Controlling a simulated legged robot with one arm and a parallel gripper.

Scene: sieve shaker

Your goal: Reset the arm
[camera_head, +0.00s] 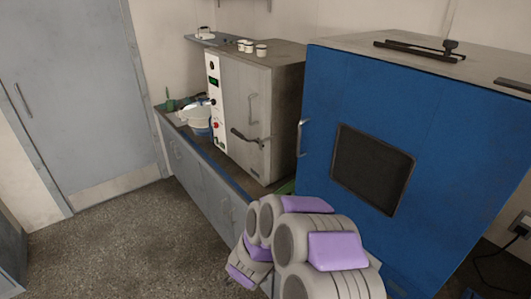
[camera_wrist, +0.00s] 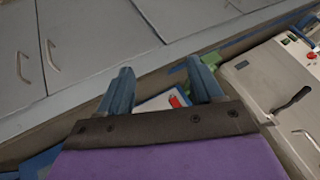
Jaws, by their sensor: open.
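My arm (camera_head: 315,245) is folded at the bottom of the head view, in front of the blue cabinet, with grey and purple links. My gripper (camera_wrist: 162,85) shows in the wrist view with its two blue-grey fingers spread apart. No object is held between the fingers. Behind and below them, a white item with a red part (camera_wrist: 175,101) shows partly, and the fingers and wrist hide the rest of it. The gripper's fingers cannot be made out in the head view.
A blue cabinet (camera_head: 320,110) with a dark window stands at right. A grey oven-like box (camera_head: 245,120) stands on the bench left of it, with small white jars (camera_head: 262,50) on top. Grey bench doors (camera_head: 190,165) face open floor (camera_head: 110,235). A closed door (camera_head: 75,90) is at far left.

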